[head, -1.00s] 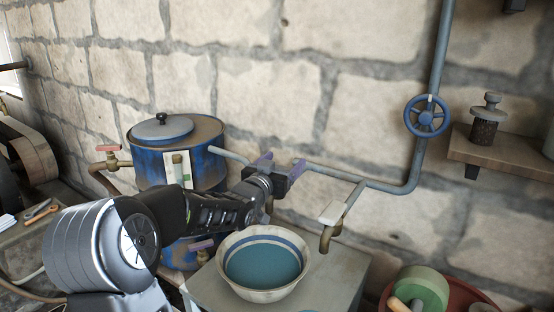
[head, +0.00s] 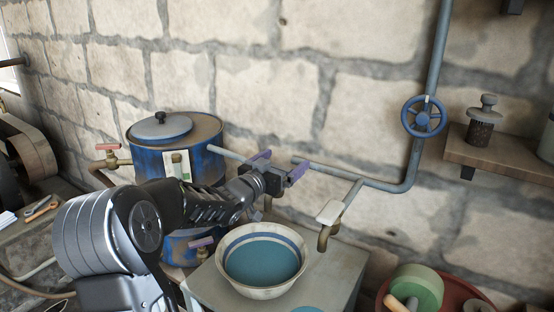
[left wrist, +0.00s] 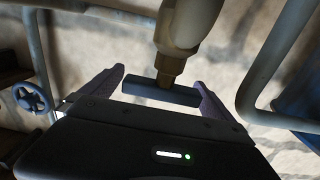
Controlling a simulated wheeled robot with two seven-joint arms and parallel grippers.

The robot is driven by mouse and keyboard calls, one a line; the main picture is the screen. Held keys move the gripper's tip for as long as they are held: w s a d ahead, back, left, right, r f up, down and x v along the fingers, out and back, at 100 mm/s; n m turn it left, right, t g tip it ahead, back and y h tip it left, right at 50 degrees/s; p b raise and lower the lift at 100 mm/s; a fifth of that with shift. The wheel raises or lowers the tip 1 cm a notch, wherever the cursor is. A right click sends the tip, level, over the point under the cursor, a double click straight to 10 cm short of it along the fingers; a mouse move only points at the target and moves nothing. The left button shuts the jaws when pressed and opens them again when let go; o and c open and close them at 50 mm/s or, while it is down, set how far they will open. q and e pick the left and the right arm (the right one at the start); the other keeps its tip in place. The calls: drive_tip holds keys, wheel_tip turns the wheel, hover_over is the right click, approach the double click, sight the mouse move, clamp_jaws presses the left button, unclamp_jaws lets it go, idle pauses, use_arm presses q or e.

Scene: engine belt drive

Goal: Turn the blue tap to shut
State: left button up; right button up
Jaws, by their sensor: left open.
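My left gripper (head: 279,165) is open in the head view, at the pipe above the basin, purple fingertips spread. In the left wrist view, a brass tap (left wrist: 176,55) has a dark blue-grey bar handle (left wrist: 160,92), which looks like the blue tap's. The handle lies crosswise between the open fingers of my left gripper (left wrist: 160,90), one finger near each end. I cannot tell whether they touch it. In the head view this tap is mostly hidden behind my gripper. My right gripper is not in view.
A basin of blue water (head: 262,262) stands below on a grey stand. A white-handled tap (head: 328,214) is close on the right. A blue handwheel (head: 424,116) sits on the wall pipe. A blue tank (head: 150,163) with a red-handled tap (head: 108,148) stands left.

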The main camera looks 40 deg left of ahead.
use_arm(q)
drive_tip(key=shift+s, duration=0.1)
drive_tip(key=s, duration=0.7)
drive_tip(key=shift+s+d+r+b, duration=0.1)
drive_tip(key=shift+s+d+b, duration=0.2)
drive_tip(key=shift+s+d, duration=0.1)
